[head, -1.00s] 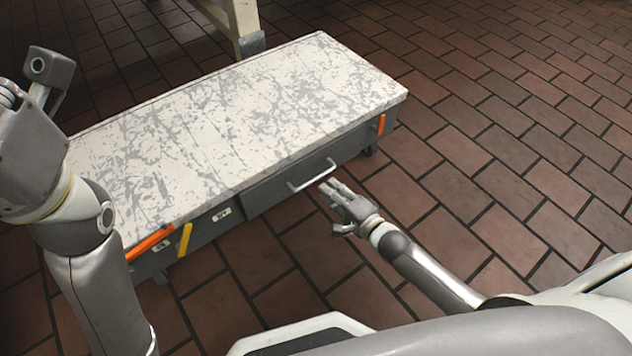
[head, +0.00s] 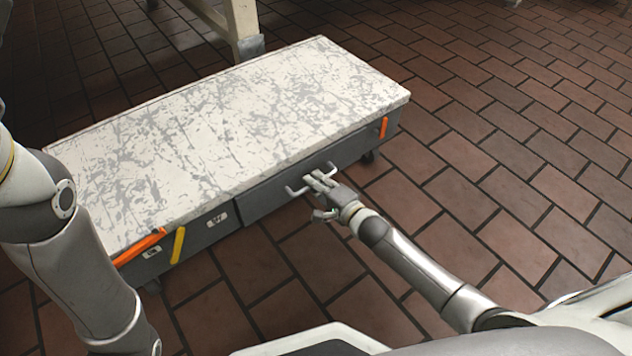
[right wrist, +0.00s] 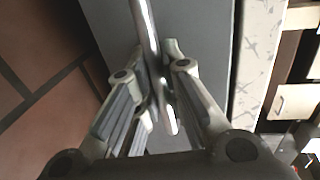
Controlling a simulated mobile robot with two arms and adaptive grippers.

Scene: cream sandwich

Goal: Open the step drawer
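The step (head: 230,125) is a low bench with a worn white-grey top and dark grey sides. Its drawer front (head: 262,197) is on the near side and looks flush. The drawer has a metal bar handle (head: 294,192), which also shows in the right wrist view (right wrist: 147,25). My right gripper (head: 318,182) is at the handle's right part. In the right wrist view its fingers (right wrist: 154,52) are apart, one on each side of the bar; contact is unclear. My left arm shows at the left edge; its gripper is out of the picture.
Orange grips (head: 140,248) (head: 383,127) and a yellow strip (head: 178,245) are on the step's near side. A table leg (head: 245,30) stands behind the step. The brick floor (head: 510,150) to the right is clear.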

